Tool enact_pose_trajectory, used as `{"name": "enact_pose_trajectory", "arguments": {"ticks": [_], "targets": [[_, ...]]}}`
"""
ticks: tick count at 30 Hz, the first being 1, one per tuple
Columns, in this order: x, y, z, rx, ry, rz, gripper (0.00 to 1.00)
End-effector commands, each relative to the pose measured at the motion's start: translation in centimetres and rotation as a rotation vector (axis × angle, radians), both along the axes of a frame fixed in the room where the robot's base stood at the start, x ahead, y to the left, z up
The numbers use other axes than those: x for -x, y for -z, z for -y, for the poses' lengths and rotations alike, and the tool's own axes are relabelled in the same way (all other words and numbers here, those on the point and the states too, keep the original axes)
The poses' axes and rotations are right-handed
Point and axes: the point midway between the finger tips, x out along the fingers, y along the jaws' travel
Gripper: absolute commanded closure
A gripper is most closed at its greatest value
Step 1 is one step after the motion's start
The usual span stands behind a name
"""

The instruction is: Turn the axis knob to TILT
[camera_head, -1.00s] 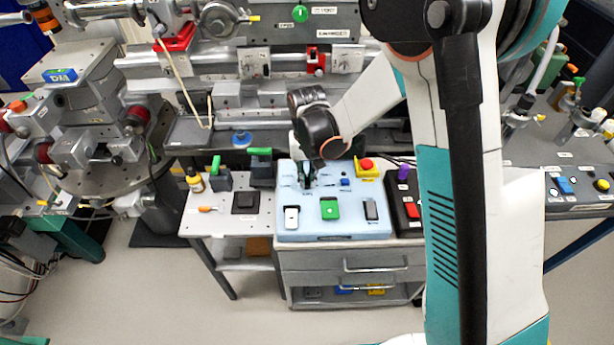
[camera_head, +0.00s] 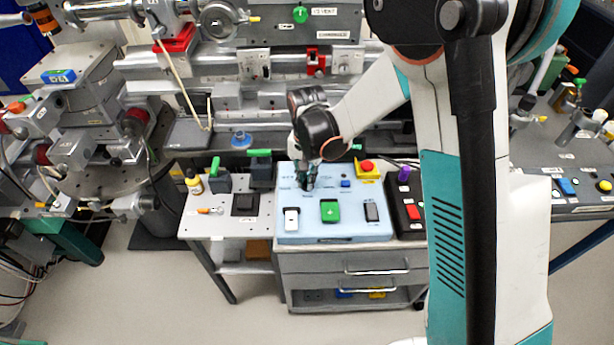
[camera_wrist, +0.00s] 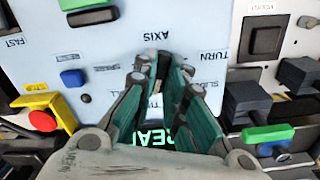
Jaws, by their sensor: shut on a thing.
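The axis knob (camera_wrist: 160,70) is mostly hidden between the fingertips of my gripper (camera_wrist: 160,66) in the wrist view. My gripper is shut on it, and its teal fingers stand over the pale blue panel (camera_wrist: 205,25). The printed word AXIS shows upside down beside the knob. Other small labels ring it, partly covered by the fingers, and I cannot tell which one the knob points to. In the head view my gripper (camera_head: 308,183) is at the upper left part of the panel (camera_head: 335,228), and the knob is hidden there.
A blue button (camera_head: 345,183) is right of my gripper. A red stop button on a yellow base (camera_head: 367,168) is at the panel's back. Green-handled blocks (camera_head: 219,179) stand to the left.

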Motion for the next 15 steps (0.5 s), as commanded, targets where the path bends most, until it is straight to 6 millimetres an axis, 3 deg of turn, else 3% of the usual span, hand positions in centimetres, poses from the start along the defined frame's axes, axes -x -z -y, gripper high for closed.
{"name": "enact_pose_trajectory", "arguments": {"ticks": [6,7,9,15], "targets": [[-0.09,-0.05,-0.04,0.0,-0.001,0.002,1.0],[-0.09,-0.05,-0.04,0.0,-0.001,0.002,0.84],[-0.09,-0.05,-0.03,0.0,-0.001,0.002,0.68],[-0.04,-0.03,-0.02,-0.001,-0.001,0.001,0.68]]}}
